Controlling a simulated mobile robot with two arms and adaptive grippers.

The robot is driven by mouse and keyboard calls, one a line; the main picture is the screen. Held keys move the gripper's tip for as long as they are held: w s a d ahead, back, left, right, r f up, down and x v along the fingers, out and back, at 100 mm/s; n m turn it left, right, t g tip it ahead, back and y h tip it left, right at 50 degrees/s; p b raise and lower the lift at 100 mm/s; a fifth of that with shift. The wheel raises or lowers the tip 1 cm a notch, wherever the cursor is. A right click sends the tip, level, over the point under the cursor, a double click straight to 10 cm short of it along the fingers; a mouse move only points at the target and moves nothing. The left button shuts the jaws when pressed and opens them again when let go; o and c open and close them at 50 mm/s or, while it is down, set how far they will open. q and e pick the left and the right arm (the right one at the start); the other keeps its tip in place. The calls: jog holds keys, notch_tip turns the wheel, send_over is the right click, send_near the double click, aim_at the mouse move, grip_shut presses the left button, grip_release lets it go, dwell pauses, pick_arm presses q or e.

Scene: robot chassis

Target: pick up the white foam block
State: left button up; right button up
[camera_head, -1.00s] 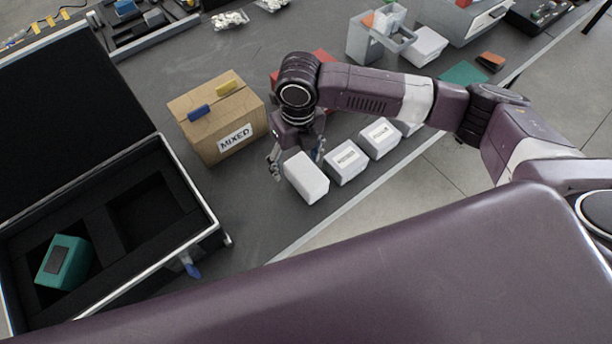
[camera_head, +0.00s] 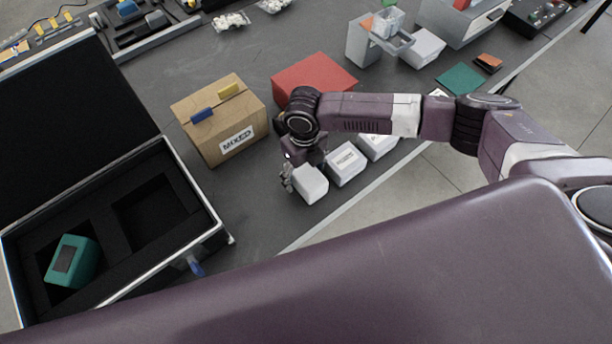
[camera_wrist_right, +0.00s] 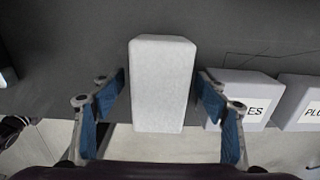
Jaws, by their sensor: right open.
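The white foam block (camera_head: 311,186) lies on the dark grey table, at the left end of a row of white boxes. It also shows in the right wrist view (camera_wrist_right: 162,78), plain and upright in the picture. My right gripper (camera_head: 303,172) is at the block, with its wrist over the block's far end. In the right wrist view my right gripper (camera_wrist_right: 160,97) is open, with one blue-padded finger on each side of the block and a visible gap on both sides. My left gripper is not in view.
Labelled white boxes (camera_head: 346,164) stand close to the block's right. A cardboard box marked MIXED (camera_head: 222,118) is at left, and a red box (camera_head: 314,78) behind. An open black case (camera_head: 120,262) holds a teal block (camera_head: 72,260). The table edge is near in front.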

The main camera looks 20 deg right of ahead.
jog(key=c, duration=1.1)
jog(key=shift+r, duration=0.15)
